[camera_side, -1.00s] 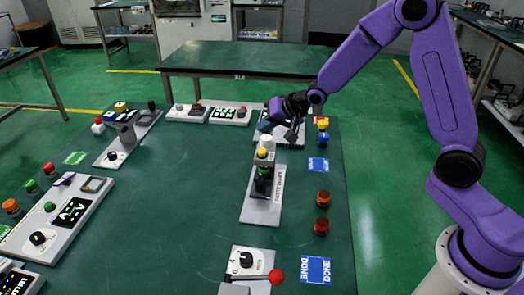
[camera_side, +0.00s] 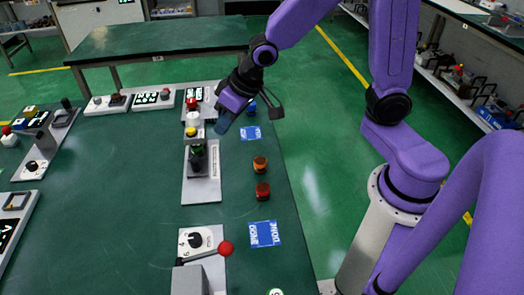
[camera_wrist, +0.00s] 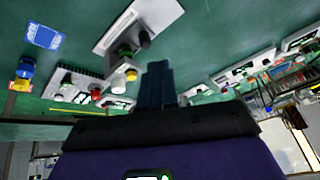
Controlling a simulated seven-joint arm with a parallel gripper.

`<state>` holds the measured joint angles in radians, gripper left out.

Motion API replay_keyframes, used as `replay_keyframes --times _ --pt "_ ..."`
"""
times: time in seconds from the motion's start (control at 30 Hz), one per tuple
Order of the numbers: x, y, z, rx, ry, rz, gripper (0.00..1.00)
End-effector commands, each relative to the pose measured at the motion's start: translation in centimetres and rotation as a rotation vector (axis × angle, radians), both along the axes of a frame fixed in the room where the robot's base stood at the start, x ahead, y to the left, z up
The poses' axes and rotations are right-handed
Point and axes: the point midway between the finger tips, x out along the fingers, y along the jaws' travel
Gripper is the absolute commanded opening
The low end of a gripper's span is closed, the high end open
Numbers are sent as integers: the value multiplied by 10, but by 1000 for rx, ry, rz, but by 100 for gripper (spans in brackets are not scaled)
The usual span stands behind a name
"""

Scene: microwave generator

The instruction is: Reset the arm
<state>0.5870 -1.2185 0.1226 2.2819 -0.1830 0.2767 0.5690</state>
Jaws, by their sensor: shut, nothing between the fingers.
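My purple arm reaches from the right over the green table (camera_side: 110,190) in the side view. My gripper (camera_side: 222,124) points down and left above the far right part of the table, just right of a tall device. Its dark fingers are shut together with nothing between them. The shut fingers also show in the wrist view (camera_wrist: 158,82).
The tall device on a white plate (camera_side: 201,185) stands left of my gripper. Orange and red buttons (camera_side: 262,191) and a blue label (camera_side: 264,234) lie along the right edge. A red-knobbed lever (camera_side: 226,248) stands at the front. The table's middle left is clear.

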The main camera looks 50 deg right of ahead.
Motion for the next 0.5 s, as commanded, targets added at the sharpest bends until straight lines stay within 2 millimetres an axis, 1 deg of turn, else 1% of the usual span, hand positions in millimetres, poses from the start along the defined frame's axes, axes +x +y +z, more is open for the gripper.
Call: replay_keyframes --times 0.03,0.07,0.1,0.17,0.3,0.4,0.5 --pt "-21 -1 4 -30 15 62 0" --pt "-33 -1 6 -52 27 104 0" --pt "-50 -4 7 -81 44 157 0" --pt "-75 -8 10 -122 69 239 0" --pt "-133 -22 16 -213 127 439 0" --pt "-171 -37 19 -271 170 579 0" --pt "-201 -51 21 -317 206 700 0"
